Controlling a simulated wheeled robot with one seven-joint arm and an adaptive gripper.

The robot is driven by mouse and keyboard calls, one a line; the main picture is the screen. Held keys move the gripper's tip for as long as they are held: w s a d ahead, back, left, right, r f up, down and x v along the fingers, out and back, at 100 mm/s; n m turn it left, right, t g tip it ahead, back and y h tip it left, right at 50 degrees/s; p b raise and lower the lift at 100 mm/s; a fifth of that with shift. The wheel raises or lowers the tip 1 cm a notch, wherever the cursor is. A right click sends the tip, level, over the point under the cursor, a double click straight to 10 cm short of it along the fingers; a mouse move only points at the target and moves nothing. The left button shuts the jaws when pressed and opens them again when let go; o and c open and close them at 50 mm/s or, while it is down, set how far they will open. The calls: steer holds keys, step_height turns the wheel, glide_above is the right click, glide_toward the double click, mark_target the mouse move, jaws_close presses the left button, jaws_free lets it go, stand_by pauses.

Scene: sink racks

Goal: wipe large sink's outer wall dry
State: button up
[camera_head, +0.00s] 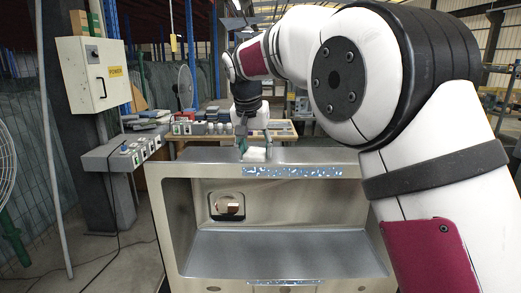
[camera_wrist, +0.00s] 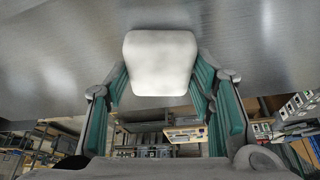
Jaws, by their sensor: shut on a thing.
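The large steel sink (camera_head: 180,185) stands in front of me in the head view, with an open recess in its front. A speckled blue wet strip (camera_head: 290,171) runs along its upper edge. My gripper (camera_head: 252,144) is above the sink's top edge, shut on a white wiping pad (camera_head: 254,155). The pad is at the left end of the strip, on or just above the steel. In the wrist view the pad (camera_wrist: 160,62) sits between the teal fingers, in front of a brushed steel surface (camera_wrist: 255,45). Whether it touches cannot be told.
A yellowish electrical box (camera_head: 94,74) and a grey socket bench (camera_head: 125,152) stand at the left. A wooden workbench (camera_head: 195,134) with several small items is behind the sink. A fan (camera_head: 185,86) stands farther back. Floor at the lower left is mostly clear, with a cable.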

mark_target(298, 160)
steer(key=shift+d+p, duration=0.4)
steer(key=shift+d, duration=2.05)
steer(key=shift+d+f+p, duration=0.15)
steer(key=shift+d, duration=1.5)
steer(key=shift+d+f+p, duration=0.1)
steer(key=shift+d+p, duration=0.05)
steer(key=shift+d, duration=1.5)
steer(key=shift+d+r, duration=0.15)
steer(key=shift+d, duration=2.3)
steer(key=shift+d+r, duration=0.1)
steer(key=shift+d, duration=2.3)
steer(key=shift+r, duration=0.1)
steer(key=shift+r, duration=2.95)
